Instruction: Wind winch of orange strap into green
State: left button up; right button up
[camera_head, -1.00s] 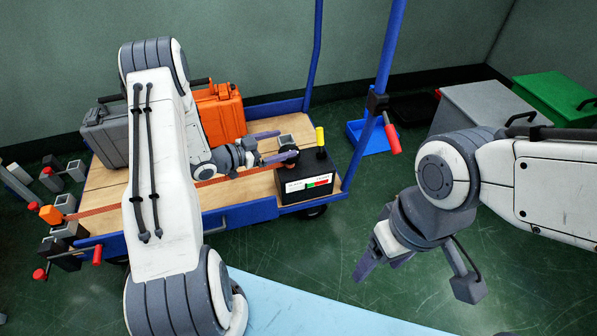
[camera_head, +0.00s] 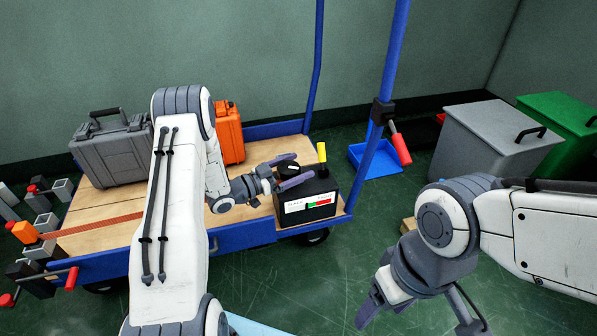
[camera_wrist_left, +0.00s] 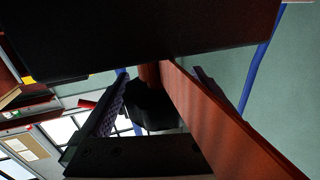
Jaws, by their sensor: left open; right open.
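The winch is a black box (camera_head: 318,188) at the cart's right end, with a yellow upright handle (camera_head: 321,152) on top. Its front label (camera_head: 307,204) has green, red and yellow bands; I cannot make out a pointer. The orange strap (camera_head: 97,225) lies along the deck from the left; my left arm hides its middle. My left gripper (camera_head: 292,170) is open at the winch top, with its fingers around or just above a black round part. The left wrist view shows a dark part (camera_wrist_left: 152,105) between the fingers. My right gripper (camera_head: 372,305) is open and empty above the floor.
A grey case (camera_head: 112,155) and an orange case (camera_head: 230,135) stand on the wooden deck. Blue posts (camera_head: 385,90) rise behind the winch, one with a red-handled lever (camera_head: 401,150). Grey (camera_head: 490,140) and green (camera_head: 562,125) bins stand at the right.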

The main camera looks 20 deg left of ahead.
pick_arm(q)
jog(key=shift+w+d, duration=0.25)
jog(key=shift+w, duration=0.05)
jog(key=c, duration=1.3)
jog(key=shift+o, duration=0.3)
jog(key=shift+s+d+r+m+g+h+p, duration=0.1)
jog(key=shift+r+m+g+h+p, duration=0.05)
jog(key=shift+m+g+h+p, duration=0.7)
jog(key=shift+s+d+m+g+h, duration=0.1)
jog(key=shift+s+m+g+h, duration=0.05)
jog(key=shift+m+g+h, duration=0.55)
jog(key=shift+s+d+m+g+h, duration=0.1)
jog(key=shift+m+g+h, duration=0.35)
jog(key=shift+g, duration=0.4)
jog(key=o, duration=1.2)
jog(key=shift+o, duration=0.2)
